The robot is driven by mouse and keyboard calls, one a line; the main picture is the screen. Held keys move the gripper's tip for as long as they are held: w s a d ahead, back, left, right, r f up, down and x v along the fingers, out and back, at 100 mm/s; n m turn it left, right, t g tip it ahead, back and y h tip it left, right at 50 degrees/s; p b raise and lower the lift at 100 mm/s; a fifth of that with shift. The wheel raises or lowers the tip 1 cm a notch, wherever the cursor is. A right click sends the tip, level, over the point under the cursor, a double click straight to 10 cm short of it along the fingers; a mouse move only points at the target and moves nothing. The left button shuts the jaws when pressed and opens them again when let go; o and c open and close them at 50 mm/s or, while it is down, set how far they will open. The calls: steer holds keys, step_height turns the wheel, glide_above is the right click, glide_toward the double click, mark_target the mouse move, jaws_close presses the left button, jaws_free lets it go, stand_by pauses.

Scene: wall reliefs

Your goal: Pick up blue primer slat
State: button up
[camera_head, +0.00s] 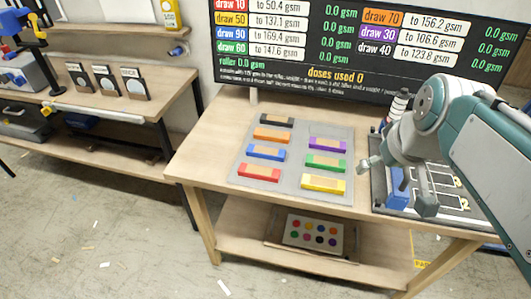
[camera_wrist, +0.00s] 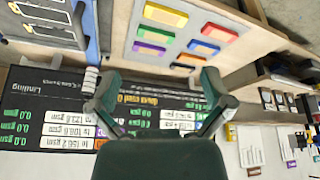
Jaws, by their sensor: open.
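The blue primer slat (camera_head: 266,152) lies flat on a grey board (camera_head: 240,178) on the wooden table, with a tan middle section. It sits in the left column, between an orange slat (camera_head: 272,135) and a red slat (camera_head: 259,173). In the wrist view the blue slat (camera_wrist: 204,47) shows small, above and beyond the fingers. My gripper (camera_wrist: 162,92) is open and empty, its two fingers spread wide. In the head view my gripper (camera_head: 394,172) is above the table's right side, to the right of the grey board and apart from the blue slat.
Black, purple (camera_head: 328,144), green (camera_head: 325,163) and yellow (camera_head: 323,184) slats share the board. A dark tray (camera_head: 455,212) with a blue item (camera_head: 397,190) lies at the right. A display (camera_head: 330,50) stands behind the table. The table's front left is bare.

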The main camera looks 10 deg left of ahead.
steer(key=w+a+n+g, duration=0.1)
steer(key=w+a+n, duration=0.25)
steer(key=w, duration=0.55)
steer(key=n+g+y, duration=0.3)
steer(key=n, duration=0.7)
glide_above(267, 150)
steer(key=d, duration=0.4)
step_height(267, 150, down, 18)
steer(key=x, duration=1)
steer(key=shift+s+a+f, duration=0.1)
steer(key=shift+s+a, duration=0.1)
steer(key=c, duration=1.3)
